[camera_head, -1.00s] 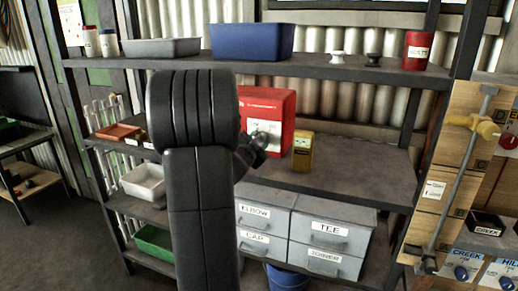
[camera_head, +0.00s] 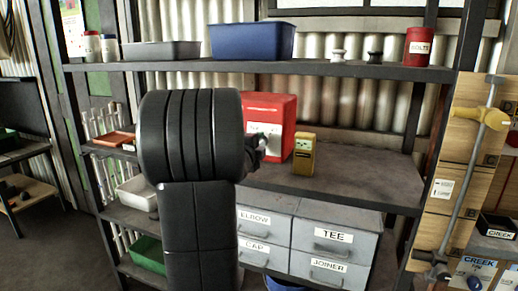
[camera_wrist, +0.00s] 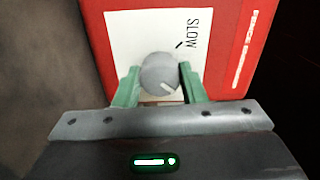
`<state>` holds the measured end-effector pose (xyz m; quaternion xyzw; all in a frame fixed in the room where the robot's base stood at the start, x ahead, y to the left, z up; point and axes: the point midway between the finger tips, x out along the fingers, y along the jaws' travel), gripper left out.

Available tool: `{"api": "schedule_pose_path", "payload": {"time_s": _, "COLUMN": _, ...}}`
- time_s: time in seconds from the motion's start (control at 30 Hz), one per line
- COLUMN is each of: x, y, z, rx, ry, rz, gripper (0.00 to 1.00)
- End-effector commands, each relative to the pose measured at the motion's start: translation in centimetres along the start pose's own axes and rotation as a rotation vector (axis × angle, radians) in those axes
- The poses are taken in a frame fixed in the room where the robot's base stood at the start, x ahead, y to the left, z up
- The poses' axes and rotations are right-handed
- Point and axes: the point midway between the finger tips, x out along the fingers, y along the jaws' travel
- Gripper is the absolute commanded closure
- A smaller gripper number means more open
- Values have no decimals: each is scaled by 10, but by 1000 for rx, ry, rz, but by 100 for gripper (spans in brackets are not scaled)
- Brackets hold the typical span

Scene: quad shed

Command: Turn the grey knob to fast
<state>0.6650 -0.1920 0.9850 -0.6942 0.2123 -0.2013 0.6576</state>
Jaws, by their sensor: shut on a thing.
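The grey knob (camera_wrist: 158,66) is round with a white pointer mark near its lower edge in the wrist view. It sits on a white panel (camera_wrist: 122,38) on the front of a red box (camera_wrist: 92,30), which also stands on the middle shelf in the head view (camera_head: 277,107). The word SLOW is printed sideways up and right of the knob beside a dark tick. The pointer is turned away from that tick. FAST is not visible. My gripper (camera_wrist: 159,71) has its green fingers shut on the knob's two sides. In the head view my arm hides much of the panel.
A yellow box (camera_head: 303,157) stands close to the right of the red box. The shelf (camera_head: 360,180) is bare further right. Above are a blue bin (camera_head: 252,41) and a grey tray (camera_head: 160,51). Labelled grey drawers (camera_head: 315,240) are below.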

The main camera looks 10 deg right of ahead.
Motion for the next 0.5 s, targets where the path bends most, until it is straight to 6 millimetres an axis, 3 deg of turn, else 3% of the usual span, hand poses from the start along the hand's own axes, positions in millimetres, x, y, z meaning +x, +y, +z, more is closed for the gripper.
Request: {"api": "schedule_pose_path", "payload": {"time_s": 0.5, "x": 0, "y": 1, "z": 0, "rx": 72, "ry": 0, "rz": 2, "gripper": 85}}
